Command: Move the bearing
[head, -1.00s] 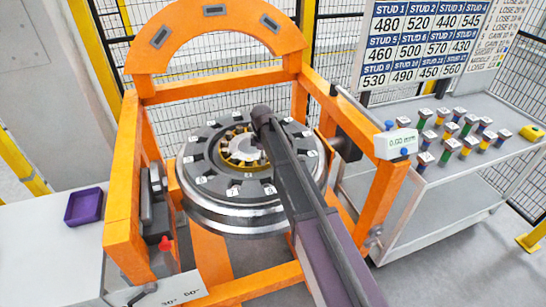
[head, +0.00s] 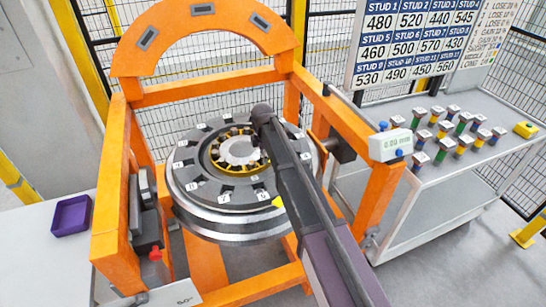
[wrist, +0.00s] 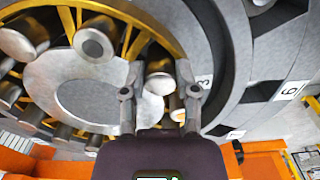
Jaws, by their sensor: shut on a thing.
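The bearing (head: 238,166) is a yellow cage with several grey rollers around a pale round hub, in the middle of the upturned grey wheel (head: 235,222). In the wrist view the bearing (wrist: 135,47) fills the upper left, with its yellow rim passing beside the fingers. My gripper (wrist: 160,92) is at the bearing's edge, shut on part of it, with a roller end showing between the fingers. In the head view my dark arm covers the bearing's right side and hides the fingertips. The exact contact is unclear.
The orange gantry frame (head: 114,170) surrounds the wheel, with an arch behind. A grey bench (head: 440,192) at right holds several coloured studs and a yellow box. A purple tray (head: 71,216) stands on the left table. A small readout (head: 390,145) sits on the right beam.

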